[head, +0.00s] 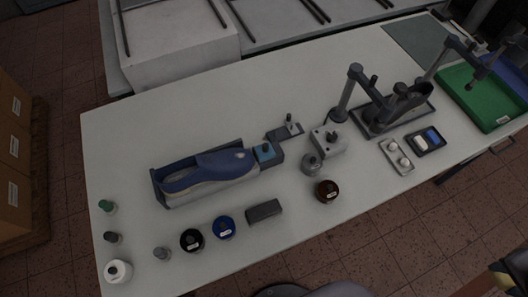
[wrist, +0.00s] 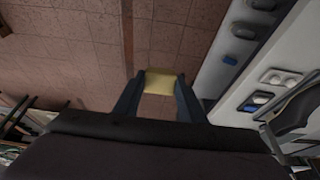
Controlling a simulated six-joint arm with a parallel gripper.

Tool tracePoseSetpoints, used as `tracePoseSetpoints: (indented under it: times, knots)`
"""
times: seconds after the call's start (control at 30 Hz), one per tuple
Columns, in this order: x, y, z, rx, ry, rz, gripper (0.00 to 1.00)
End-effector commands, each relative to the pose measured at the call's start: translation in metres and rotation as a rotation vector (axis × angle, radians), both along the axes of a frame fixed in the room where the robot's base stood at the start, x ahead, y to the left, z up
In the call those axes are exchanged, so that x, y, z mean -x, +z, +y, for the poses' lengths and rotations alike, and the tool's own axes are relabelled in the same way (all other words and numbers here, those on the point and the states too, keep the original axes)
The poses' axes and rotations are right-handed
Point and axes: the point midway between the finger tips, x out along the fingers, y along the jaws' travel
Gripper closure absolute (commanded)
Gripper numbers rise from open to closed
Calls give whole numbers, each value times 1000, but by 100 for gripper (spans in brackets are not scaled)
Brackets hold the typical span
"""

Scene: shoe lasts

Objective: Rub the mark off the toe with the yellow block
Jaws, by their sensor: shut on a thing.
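In the wrist view, my gripper (wrist: 160,76) is shut on a yellow block (wrist: 160,84), which sits between its two dark fingers. It holds the block over the tiled floor, off the table's edge. In the head view, a blue shoe last (head: 205,172) lies in a grey cradle (head: 212,191), left of the middle of the table. A small pale spot (head: 240,155) shows on its right end; I cannot tell for sure that this is the mark. The block and the last are far apart. A dark part with yellow shows at the head view's lower right corner.
Several jars and bottles, including a black jar (head: 192,240) and a blue jar (head: 223,228), stand along the table's front, with a dark block (head: 264,211). A grey stand (head: 385,110) and a green tray (head: 484,95) are at the right. The table behind the last is clear.

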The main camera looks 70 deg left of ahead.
Motion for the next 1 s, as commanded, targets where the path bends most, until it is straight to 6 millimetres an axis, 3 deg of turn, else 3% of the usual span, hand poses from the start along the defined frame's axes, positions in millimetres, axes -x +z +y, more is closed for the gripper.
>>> tracePoseSetpoints:
  times: [0.67,0.87,1.0]
  knots:
    - [-3,1,7,-4,16,3,81]
    - [-18,4,44,-24,96,24,81]
    - [-30,8,93,-48,197,52,81]
